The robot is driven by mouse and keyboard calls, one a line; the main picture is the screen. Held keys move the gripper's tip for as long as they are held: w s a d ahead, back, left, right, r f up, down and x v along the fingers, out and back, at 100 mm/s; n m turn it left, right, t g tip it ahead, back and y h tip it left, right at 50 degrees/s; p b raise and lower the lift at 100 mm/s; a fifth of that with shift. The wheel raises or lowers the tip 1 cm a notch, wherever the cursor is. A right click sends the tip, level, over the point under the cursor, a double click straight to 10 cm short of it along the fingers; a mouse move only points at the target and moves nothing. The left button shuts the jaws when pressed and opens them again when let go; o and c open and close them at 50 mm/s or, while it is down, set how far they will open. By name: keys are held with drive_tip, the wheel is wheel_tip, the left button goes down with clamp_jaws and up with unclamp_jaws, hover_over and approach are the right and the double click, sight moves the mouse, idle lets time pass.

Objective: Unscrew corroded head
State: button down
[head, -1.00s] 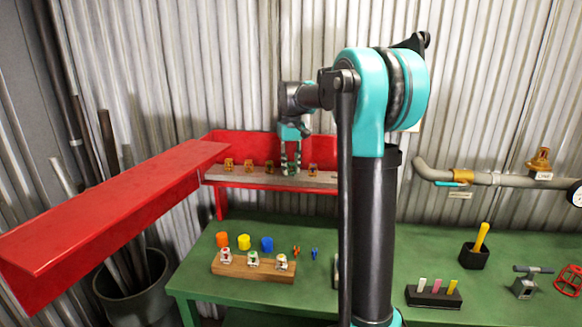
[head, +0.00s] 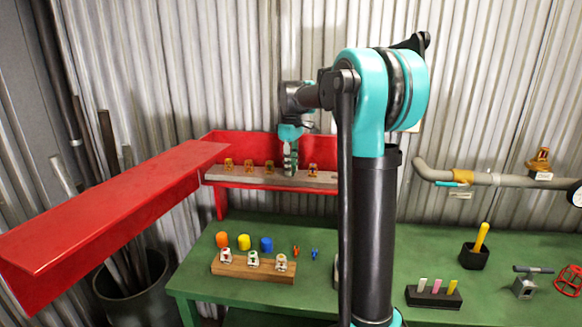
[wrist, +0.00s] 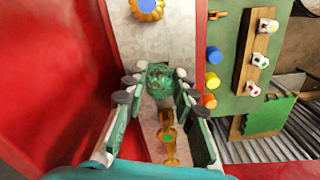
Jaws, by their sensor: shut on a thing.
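A green corroded head (wrist: 160,80) sits on the grey rail (wrist: 146,45) of the red shelf, shown in the wrist view. My gripper (wrist: 159,82) points down over it, with its dark fingertips on both sides, shut on it. In the head view my gripper (head: 290,165) stands at the rail (head: 215,173), seen nearly edge-on, and hides the green head. Brass heads stand in the same row: one with a blue top (wrist: 146,8) on one side, and several others (wrist: 168,135) on the other.
A red back panel (head: 262,147) rises close behind the rail, and a long red beam (head: 110,200) juts out at left. Below, the green bench (head: 205,290) carries a wooden block (head: 240,270) with valves and coloured caps. A pipe (head: 510,180) runs at right.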

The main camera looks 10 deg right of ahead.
drive_tip(key=n, duration=0.3)
drive_tip(key=c, duration=1.2)
unclamp_jaws()
drive_tip(key=m, duration=1.2)
drive_tip(key=shift+m, duration=0.4)
drive_tip(key=m, duration=0.4)
